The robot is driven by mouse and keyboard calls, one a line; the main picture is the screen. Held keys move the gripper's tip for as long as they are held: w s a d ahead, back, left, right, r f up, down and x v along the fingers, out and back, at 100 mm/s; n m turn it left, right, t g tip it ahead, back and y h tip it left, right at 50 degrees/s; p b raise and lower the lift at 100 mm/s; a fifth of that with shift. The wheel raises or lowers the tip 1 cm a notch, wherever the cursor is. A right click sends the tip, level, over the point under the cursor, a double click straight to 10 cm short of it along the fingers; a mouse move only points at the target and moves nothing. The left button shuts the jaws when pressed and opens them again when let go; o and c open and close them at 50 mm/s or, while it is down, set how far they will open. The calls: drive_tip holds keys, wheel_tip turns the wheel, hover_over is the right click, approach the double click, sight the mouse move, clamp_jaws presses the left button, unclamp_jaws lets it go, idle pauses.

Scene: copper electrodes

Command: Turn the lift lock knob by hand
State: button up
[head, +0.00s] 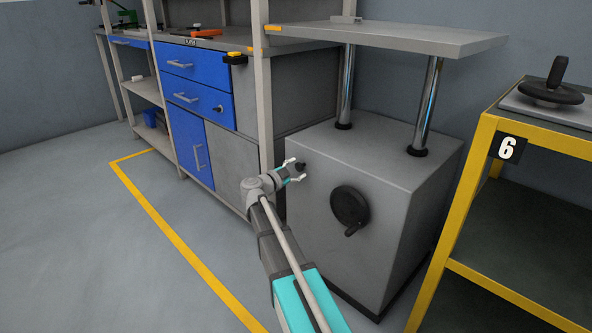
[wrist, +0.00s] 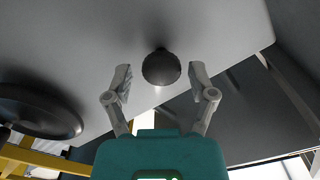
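The lift lock knob (head: 301,166) is a small black knob on the front face of the grey lift cabinet (head: 390,170), near its upper left. In the wrist view, the round black knob (wrist: 161,67) shows in the gap between my two fingertips, with space on both sides. My gripper (head: 295,170) is open and empty, with its fingers toward the knob. In the wrist view, my gripper (wrist: 160,72) shows no finger touching the knob. How deep the fingertips reach along the knob is hard to tell.
A black handwheel (head: 349,206) sits on the same face, right of the knob; it also shows in the wrist view (wrist: 40,110). The lift platform (head: 390,38) stands on chrome posts above. A workbench with blue drawers (head: 195,63) is at left, a yellow-framed cart (head: 480,150) at right.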

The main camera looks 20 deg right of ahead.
drive_tip(key=shift+a, duration=0.15)
drive_tip(key=shift+v, duration=0.85)
